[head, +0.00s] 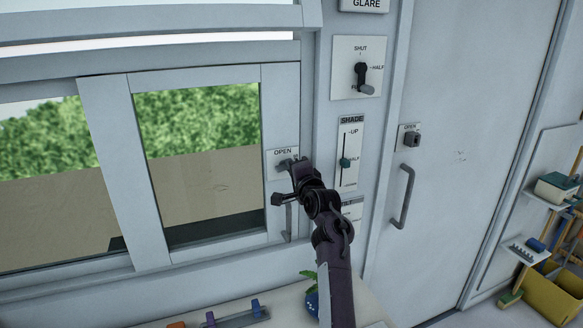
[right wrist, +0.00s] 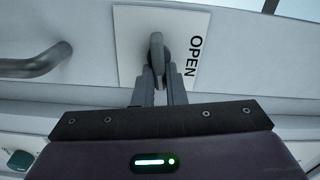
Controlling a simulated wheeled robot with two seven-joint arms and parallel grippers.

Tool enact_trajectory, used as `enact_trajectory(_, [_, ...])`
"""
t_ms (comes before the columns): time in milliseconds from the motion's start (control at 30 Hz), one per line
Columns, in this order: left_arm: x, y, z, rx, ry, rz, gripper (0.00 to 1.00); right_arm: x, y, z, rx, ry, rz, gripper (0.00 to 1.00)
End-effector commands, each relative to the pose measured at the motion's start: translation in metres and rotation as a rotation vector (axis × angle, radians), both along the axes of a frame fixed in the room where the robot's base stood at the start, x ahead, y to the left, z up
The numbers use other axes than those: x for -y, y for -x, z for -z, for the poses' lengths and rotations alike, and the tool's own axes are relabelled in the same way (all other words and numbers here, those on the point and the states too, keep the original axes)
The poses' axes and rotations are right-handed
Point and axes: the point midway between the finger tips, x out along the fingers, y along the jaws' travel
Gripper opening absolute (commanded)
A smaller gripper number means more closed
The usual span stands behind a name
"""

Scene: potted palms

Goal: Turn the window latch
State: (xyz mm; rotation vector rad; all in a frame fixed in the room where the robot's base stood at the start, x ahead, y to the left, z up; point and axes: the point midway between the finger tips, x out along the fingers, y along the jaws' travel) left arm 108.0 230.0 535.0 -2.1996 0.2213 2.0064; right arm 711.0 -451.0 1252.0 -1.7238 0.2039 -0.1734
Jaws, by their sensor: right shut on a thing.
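The window latch (right wrist: 156,50) is a small grey lever on a white plate marked OPEN (right wrist: 194,62), on the window frame. In the head view the plate (head: 283,153) sits at the right side of the sliding window (head: 203,150). My right gripper (right wrist: 158,90) is shut on the latch lever, one finger on each side of it. In the head view my right gripper (head: 290,168) reaches up to the plate and hides most of the latch. My left gripper is not in view.
Right of the latch are a SHADE slider (head: 345,162) and a SHUT/HALF knob (head: 362,77). A door with a handle (head: 404,196) and its own latch (head: 412,139) stands further right. The window handle (head: 289,220) is below. A potted plant (head: 311,296) stands beside my arm.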

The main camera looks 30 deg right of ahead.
Motion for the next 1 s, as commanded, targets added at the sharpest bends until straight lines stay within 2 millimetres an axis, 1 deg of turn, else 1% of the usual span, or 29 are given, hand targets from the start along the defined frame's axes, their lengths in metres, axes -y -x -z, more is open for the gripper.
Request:
enact_trajectory(100, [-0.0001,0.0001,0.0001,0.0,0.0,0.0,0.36,0.0001,0.0,0.0024,0.013,-0.069,0.0,0.0])
enact_trajectory(333, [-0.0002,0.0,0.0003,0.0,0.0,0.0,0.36,0.0001,0.0,0.0034,0.033,-0.146,0.0,0.0])
enact_trajectory(900, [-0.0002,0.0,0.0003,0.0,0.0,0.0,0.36,0.0005,0.0001,0.0044,0.038,-0.176,0.001,0.0])
enact_trajectory(933, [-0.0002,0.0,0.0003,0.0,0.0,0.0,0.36,0.0005,0.0001,0.0044,0.038,-0.176,0.002,0.13])
enact_trajectory(1000, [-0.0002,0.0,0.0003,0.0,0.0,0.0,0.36,0.0005,0.0001,0.0042,0.039,-0.175,0.0,0.23])
